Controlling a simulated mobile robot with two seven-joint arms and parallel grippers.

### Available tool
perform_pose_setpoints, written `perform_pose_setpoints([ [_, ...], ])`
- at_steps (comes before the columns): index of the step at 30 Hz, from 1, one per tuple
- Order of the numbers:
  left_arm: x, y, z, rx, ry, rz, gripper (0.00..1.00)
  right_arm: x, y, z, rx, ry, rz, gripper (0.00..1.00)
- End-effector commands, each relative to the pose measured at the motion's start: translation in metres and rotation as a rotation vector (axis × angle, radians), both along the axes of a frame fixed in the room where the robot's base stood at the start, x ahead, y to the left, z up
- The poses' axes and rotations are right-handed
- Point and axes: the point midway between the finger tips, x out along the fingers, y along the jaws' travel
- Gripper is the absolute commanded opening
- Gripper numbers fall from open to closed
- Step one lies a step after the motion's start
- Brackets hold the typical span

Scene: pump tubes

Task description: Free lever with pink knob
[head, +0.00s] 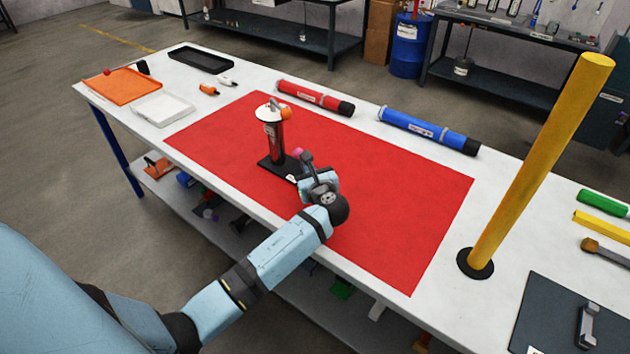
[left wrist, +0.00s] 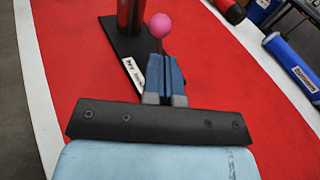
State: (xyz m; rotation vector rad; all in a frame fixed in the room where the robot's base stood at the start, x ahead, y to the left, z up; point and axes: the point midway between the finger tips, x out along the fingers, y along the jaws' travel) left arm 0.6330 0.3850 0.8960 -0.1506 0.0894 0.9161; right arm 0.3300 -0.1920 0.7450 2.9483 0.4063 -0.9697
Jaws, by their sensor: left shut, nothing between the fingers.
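A red pump tube (head: 273,138) with a white top stands upright on a black base plate (head: 268,163). The pink knob (head: 297,153) shows low beside the tube, partly behind my left gripper. In the left wrist view the knob (left wrist: 161,25) sits on a short dark lever (left wrist: 161,46) just past the fingertips. My left gripper (left wrist: 165,62) is shut and empty, its fingers pointing at the lever. Whether the fingertips touch the lever I cannot tell. In the head view my left gripper (head: 306,160) is close to the base plate. My right gripper is out of view.
The pump stands on a red mat (head: 390,200) on a white table. A red tube (head: 315,97) and a blue tube (head: 430,130) lie behind the mat. A tall yellow post (head: 540,160) stands at right. Orange and white trays lie at left. The mat's right part is clear.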

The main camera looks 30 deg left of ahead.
Motion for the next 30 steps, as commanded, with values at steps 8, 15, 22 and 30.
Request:
perform_pose_setpoints([
  [8,0.028,0.036,-0.007,0.001,0.0,0.0,0.0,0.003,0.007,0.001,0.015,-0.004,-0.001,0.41],
  [15,0.036,0.046,-0.008,0.0,0.0,-0.001,0.0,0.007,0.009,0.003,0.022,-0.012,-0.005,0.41],
  [22,0.035,0.046,-0.008,0.0,0.0,-0.001,0.0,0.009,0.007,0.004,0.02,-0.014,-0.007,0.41],
  [30,0.038,0.052,-0.003,-0.039,0.006,0.0,0.0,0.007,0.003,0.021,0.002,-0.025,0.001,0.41],
])
